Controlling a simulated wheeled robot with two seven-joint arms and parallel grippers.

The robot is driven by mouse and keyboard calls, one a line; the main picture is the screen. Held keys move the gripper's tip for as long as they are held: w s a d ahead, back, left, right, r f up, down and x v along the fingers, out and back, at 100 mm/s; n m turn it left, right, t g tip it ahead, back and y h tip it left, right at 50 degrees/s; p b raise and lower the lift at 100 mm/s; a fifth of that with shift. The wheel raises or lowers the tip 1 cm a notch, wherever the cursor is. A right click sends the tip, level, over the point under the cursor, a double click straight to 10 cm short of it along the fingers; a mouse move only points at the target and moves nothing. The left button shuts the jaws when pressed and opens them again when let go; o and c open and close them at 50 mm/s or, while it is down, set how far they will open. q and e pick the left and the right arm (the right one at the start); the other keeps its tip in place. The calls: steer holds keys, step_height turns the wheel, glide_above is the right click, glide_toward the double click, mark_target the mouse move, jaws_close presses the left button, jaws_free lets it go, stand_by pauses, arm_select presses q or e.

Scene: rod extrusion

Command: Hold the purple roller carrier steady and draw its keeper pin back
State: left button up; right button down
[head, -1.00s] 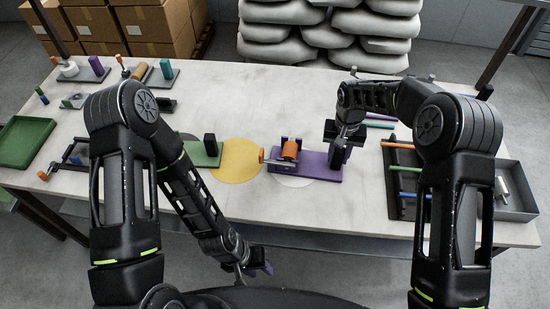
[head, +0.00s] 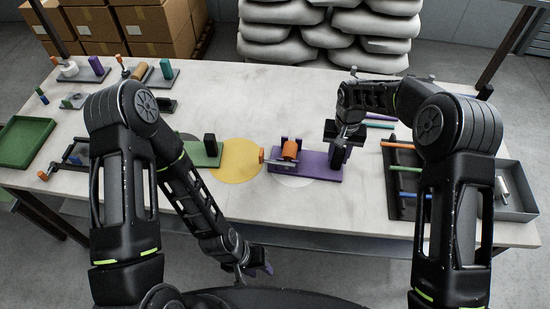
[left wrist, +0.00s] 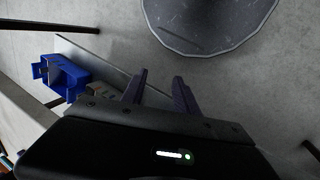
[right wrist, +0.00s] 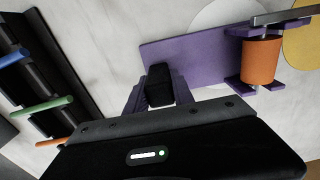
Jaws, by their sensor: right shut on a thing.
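The purple roller carrier (head: 317,172) lies on the table right of the yellow disc and overlaps a white disc. Its orange roller (head: 290,149) sits between purple uprights; it also shows in the right wrist view (right wrist: 261,60). The grey keeper pin (right wrist: 285,16) crosses the carrier's end, and an orange knob (head: 262,155) is at its left end in the head view. My right gripper (right wrist: 158,88) is shut on the black post at the carrier's other end. My left gripper (head: 263,269) is open and empty, low in front of the table edge.
A green carrier (head: 207,156) with a black post stands left of the yellow disc (head: 236,172). A dark rack with coloured rods (head: 404,168) and a grey bin (head: 520,205) are at right. A green tray (head: 28,143) is at far left.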

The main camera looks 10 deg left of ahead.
arm_select(q)
steer(key=shift+c, duration=0.6)
steer(key=shift+w+d+r+m, duration=0.1)
steer(key=shift+w+d+m, duration=0.05)
steer(key=shift+w+m, duration=0.2)
steer(key=shift+c, duration=0.2)
step_height(320, 180, up, 27)
steer(key=m+y, duration=0.2)
steer(key=y, duration=0.2)
glide_above(261, 152)
steer(key=shift+w, duration=0.1)
steer(key=shift+f, duration=0.2)
steer(key=shift+f, duration=4.5)
